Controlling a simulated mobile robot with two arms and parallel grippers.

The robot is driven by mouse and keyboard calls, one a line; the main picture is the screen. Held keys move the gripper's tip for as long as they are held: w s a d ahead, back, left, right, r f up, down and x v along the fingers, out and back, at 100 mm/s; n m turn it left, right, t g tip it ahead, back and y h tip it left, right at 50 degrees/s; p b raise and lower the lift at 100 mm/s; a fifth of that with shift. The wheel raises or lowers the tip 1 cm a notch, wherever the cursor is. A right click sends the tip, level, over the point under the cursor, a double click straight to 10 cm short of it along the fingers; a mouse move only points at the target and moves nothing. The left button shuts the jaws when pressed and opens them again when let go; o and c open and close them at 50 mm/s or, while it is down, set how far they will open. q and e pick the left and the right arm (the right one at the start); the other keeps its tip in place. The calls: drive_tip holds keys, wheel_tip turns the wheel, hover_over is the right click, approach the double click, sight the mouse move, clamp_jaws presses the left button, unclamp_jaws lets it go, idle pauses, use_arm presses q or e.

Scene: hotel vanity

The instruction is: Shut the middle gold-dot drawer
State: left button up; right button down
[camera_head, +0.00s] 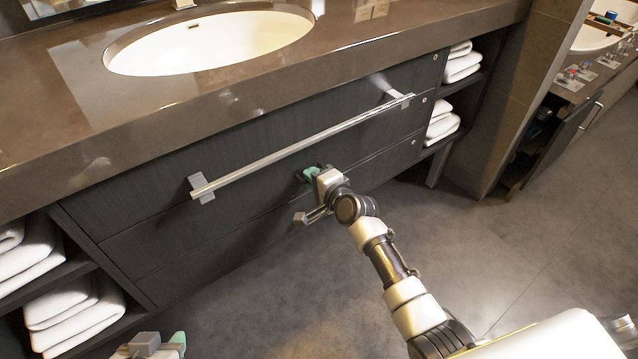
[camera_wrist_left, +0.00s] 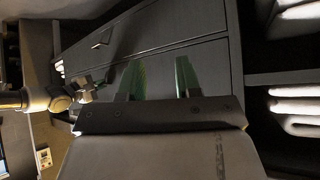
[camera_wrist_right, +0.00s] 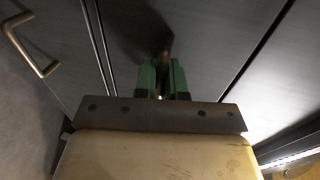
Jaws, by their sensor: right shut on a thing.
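The vanity has a stack of dark drawers with small round dots at their right ends. The middle drawer (camera_head: 398,161) is the front at which my right gripper (camera_head: 311,174) stands. In the right wrist view, my right gripper's green fingers (camera_wrist_right: 162,78) are close together on a brownish drawer handle (camera_wrist_right: 166,44), mostly hidden between them. Any gap behind the drawer front is hard to judge. My left gripper (camera_head: 150,345) is low at the bottom left of the head view, away from the drawers. Its green fingers (camera_wrist_left: 160,78) are apart and empty.
A long silver bar (camera_head: 300,147) runs across the top front, above my right gripper. Another handle (camera_head: 314,215) sits just below it. Shelves with folded towels (camera_head: 75,300) flank the drawers. The counter (camera_head: 60,140) overhangs. The floor (camera_head: 470,240) to the right is clear.

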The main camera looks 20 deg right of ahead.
drive_tip(key=c, duration=1.2)
unclamp_jaws()
drive_tip(key=shift+w, duration=0.15)
drive_tip(key=shift+r, duration=0.1)
